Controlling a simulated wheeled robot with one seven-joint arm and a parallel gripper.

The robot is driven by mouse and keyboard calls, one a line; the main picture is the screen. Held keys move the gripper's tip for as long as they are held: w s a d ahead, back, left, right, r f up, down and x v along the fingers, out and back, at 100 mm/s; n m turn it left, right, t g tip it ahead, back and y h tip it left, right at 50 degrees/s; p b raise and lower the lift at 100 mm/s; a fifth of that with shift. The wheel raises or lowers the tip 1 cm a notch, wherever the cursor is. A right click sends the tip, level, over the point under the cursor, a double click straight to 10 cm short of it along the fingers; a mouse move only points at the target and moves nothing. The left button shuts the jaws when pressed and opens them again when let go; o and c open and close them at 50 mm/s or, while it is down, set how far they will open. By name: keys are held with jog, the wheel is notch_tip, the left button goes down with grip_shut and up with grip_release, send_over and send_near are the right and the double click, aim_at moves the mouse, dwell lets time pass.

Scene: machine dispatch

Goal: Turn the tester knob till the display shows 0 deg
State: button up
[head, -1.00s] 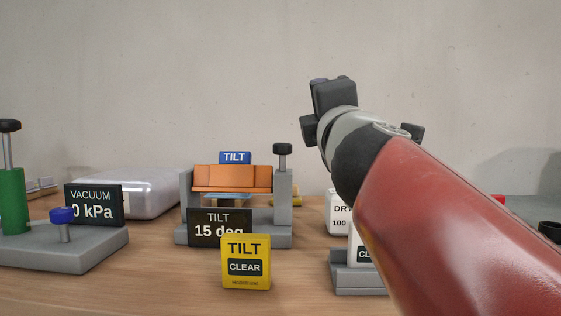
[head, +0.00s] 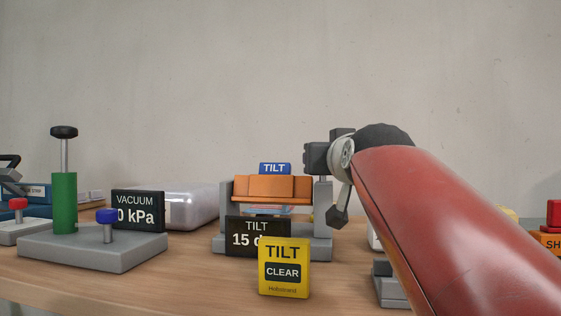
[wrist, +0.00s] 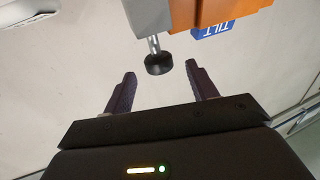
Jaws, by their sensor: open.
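The tilt tester (head: 222,222) is a grey stand holding an orange cradle (head: 272,188) with a blue TILT label. Its black display (head: 243,226) reads TILT and 15, the rest covered by a yellow TILT CLEAR card (head: 284,270). My gripper (head: 316,158) is at the top of the tester's right post and hides the knob in the head view. In the wrist view, the black round knob (wrist: 159,63) on its metal shaft lies just ahead of and between the fingertips of my open gripper (wrist: 161,74), with gaps both sides. No finger appears to touch it.
A vacuum tester (head: 90,250) with a green column (head: 64,203) and blue knob (head: 107,222) stands left, its display (head: 138,210) reading 0 kPa. A clear-lidded case (head: 192,204) is behind it. My red arm covers the right side. The wall behind is bare.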

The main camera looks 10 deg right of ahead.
jog(key=w+p, duration=0.1)
jog(key=w, duration=0.5)
jog(key=shift+w+d+p, duration=0.15)
jog(key=shift+w+p, duration=0.2)
jog(key=shift+w, duration=0.05)
jog(key=c, duration=1)
